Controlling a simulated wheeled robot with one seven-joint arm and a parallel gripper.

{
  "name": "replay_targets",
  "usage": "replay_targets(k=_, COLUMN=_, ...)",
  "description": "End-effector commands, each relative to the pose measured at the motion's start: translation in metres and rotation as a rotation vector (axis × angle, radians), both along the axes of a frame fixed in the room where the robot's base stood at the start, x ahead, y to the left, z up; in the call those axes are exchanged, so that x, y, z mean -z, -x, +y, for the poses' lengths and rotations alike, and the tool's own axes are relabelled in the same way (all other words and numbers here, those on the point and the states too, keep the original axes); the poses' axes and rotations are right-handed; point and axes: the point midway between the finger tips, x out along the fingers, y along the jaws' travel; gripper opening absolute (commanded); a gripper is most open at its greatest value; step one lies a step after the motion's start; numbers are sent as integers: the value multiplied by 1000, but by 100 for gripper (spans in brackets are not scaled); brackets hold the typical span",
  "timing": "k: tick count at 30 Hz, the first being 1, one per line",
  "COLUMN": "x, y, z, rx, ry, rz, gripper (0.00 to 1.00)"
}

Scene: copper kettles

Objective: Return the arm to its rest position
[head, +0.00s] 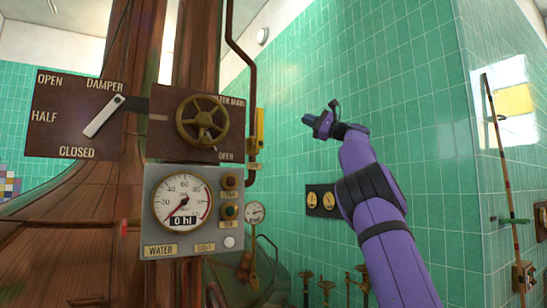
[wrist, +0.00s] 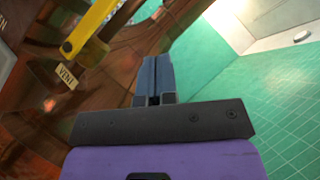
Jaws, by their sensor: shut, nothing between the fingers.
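My purple arm rises from the lower right of the head view, and my gripper (head: 308,120) is at its upper end, pointing left. It is in the air in front of the green tiled wall, to the right of the valve panel. In the wrist view my gripper (wrist: 153,80) shows two grey-blue fingers side by side, closed together with nothing between them. It touches nothing that I can see.
A damper panel (head: 55,100) with a white lever, a brass handwheel (head: 202,121) and a gauge panel (head: 155,240) reading 0 hl stand at left. A yellow lever (head: 260,131) is nearest my gripper; its label (wrist: 67,76) reads VENT. Small valves (head: 327,288) stand low behind my arm.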

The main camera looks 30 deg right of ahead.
Motion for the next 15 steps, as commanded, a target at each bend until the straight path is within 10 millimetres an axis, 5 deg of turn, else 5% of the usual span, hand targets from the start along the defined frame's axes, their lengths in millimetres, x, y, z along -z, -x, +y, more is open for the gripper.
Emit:
replay_targets(k=8, x=-10, y=8, z=-6, rx=7, ry=-73, rz=5, gripper=0)
replay_targets(k=15, x=-52, y=58, z=-52, rx=-12, ry=-651, rz=55, gripper=0)
